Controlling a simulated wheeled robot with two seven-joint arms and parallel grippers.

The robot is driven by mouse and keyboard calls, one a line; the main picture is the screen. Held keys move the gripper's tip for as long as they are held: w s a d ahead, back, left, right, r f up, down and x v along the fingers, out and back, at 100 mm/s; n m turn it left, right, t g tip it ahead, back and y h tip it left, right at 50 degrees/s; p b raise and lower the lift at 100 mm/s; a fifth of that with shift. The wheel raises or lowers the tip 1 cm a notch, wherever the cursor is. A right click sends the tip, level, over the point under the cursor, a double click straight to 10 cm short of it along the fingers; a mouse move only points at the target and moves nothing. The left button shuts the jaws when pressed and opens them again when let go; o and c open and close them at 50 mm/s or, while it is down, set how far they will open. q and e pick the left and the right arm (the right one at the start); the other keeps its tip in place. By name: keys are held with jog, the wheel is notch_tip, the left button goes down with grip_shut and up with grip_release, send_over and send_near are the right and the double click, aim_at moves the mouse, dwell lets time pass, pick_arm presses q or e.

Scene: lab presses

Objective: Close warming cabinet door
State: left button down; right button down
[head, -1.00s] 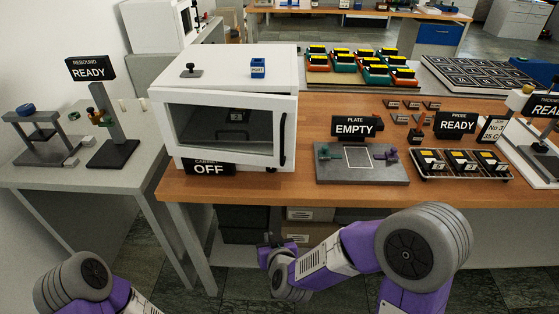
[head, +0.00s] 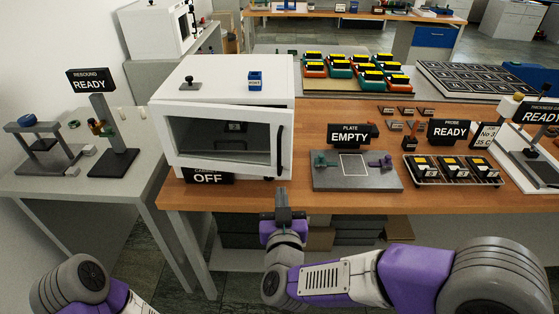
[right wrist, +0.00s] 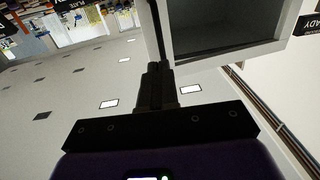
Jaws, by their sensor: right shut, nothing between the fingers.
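The warming cabinet (head: 222,72) is a white box at the left end of the wooden bench in the head view. Its windowed door (head: 215,165) looks slightly ajar, with the right edge standing out towards me. A dark upright handle (head: 280,145) is on the door's right side. My right gripper (head: 283,194) is shut and empty, pointing up in front of the door's lower right corner. In the right wrist view its fingers (right wrist: 155,75) lie close beside the pale door frame (right wrist: 285,40); contact cannot be told. My left gripper is out of the head view.
An OFF sign (head: 208,177) stands under the cabinet front. A grey plate fixture (head: 330,184) with an EMPTY sign (head: 352,135) is to the right. A grey side table (head: 60,185) stands at the left. The bench's front edge lies below the gripper tips.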

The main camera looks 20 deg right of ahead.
aim_at(279, 162)
jog(key=p+x, duration=0.4)
jog(key=x, duration=0.4)
jog(key=shift+w+d+f, duration=0.1)
jog(key=shift+w+f, duration=0.05)
jog(key=shift+w, duration=0.15)
jog(key=shift+w+d, duration=0.1)
jog(key=shift+w, duration=0.5)
